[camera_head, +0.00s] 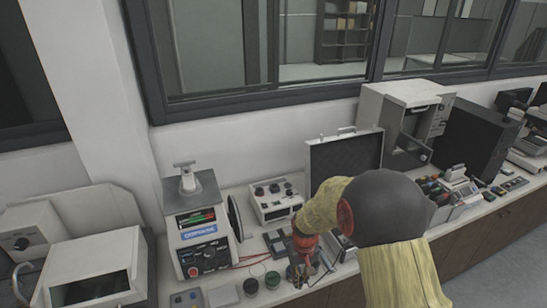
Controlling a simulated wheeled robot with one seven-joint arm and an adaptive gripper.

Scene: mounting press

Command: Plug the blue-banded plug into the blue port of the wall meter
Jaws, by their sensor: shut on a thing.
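My arm reaches in from the lower right, and my gripper (303,262) is low over the bench, just right of the white test unit. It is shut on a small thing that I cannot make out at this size. No blue band or blue port can be told apart. A white test unit (197,240) with a blue label, a dial and a grey top stands left of the gripper, and red leads (252,261) run from its foot toward the gripper. A low white box with knobs (275,198) stands behind the gripper. I cannot tell which unit is the wall meter.
Small round containers (272,280) stand on the bench left of my gripper. An open case (343,155) stands behind my arm. A white cabinet (398,112) and a black box (470,140) are farther right. A white boxy machine (95,270) fills the lower left.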

